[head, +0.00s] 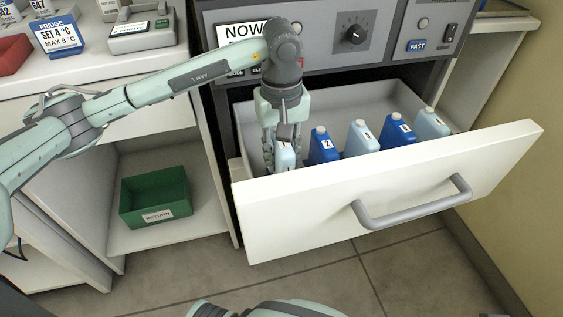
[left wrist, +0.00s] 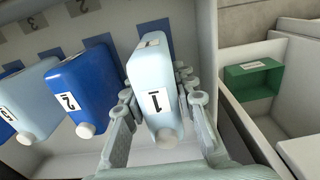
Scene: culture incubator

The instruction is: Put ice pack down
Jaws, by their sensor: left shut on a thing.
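My left gripper (head: 284,143) points down into the open white drawer (head: 400,190) at its left end. It is shut on the light blue ice pack labelled 1 (head: 285,156), which also shows between the fingers in the left wrist view (left wrist: 155,85). The pack stands about upright, in line with the other packs. The drawer front hides its base in the head view, so I cannot tell whether it touches the drawer floor. My right gripper is not identifiable in either view.
To its right stand a dark blue pack labelled 2 (head: 323,147), a light blue pack (head: 361,138), another dark blue pack (head: 398,132) and a light blue pack (head: 430,124). The drawer handle (head: 412,208) juts out in front. A green RETURN bin (head: 155,196) sits on the shelf at left.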

